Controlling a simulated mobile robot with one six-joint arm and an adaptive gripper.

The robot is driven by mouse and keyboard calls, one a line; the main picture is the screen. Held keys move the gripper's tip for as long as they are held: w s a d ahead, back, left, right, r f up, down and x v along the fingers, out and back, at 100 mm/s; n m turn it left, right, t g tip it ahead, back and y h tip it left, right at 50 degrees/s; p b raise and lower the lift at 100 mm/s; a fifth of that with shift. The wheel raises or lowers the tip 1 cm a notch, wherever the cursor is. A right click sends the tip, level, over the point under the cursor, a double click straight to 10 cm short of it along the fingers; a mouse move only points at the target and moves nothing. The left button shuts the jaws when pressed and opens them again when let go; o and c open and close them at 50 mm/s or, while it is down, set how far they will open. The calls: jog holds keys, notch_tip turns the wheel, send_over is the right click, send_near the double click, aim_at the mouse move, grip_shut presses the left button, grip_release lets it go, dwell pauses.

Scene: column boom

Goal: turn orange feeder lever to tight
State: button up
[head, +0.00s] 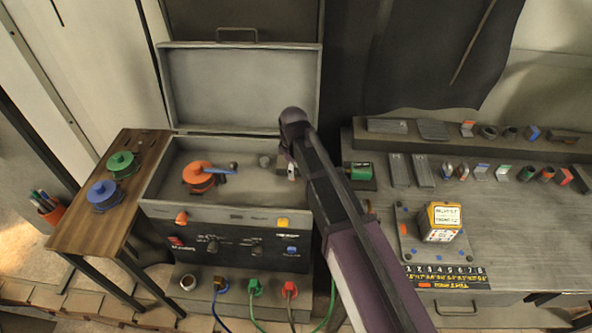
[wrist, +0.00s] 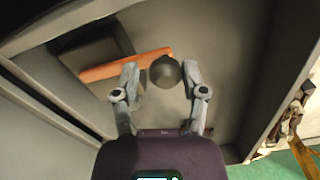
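In the wrist view an orange bar (wrist: 125,65), which looks like the feeder lever, lies at a slant inside a grey box. A dark round knob (wrist: 165,72) sits by its right end. My gripper (wrist: 160,70) has its two fingers apart, with the knob between the tips, closer to the right finger. I cannot tell whether either finger touches it. In the head view my gripper (head: 290,168) is at the right side of the open feeder box (head: 165,180). The orange bar cannot be made out there. No "tight" mark is readable.
An orange spool (head: 198,177) with a blue arm (head: 222,171) stands in the box's left half. The raised lid (head: 240,85) stands behind. A cluttered workbench (head: 510,240) lies to the right.

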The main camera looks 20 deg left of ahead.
jog(key=shift+o, duration=0.6)
jog(key=shift+w, duration=0.15)
jog(key=shift+s+r, duration=0.1)
jog(key=shift+s, duration=0.2)
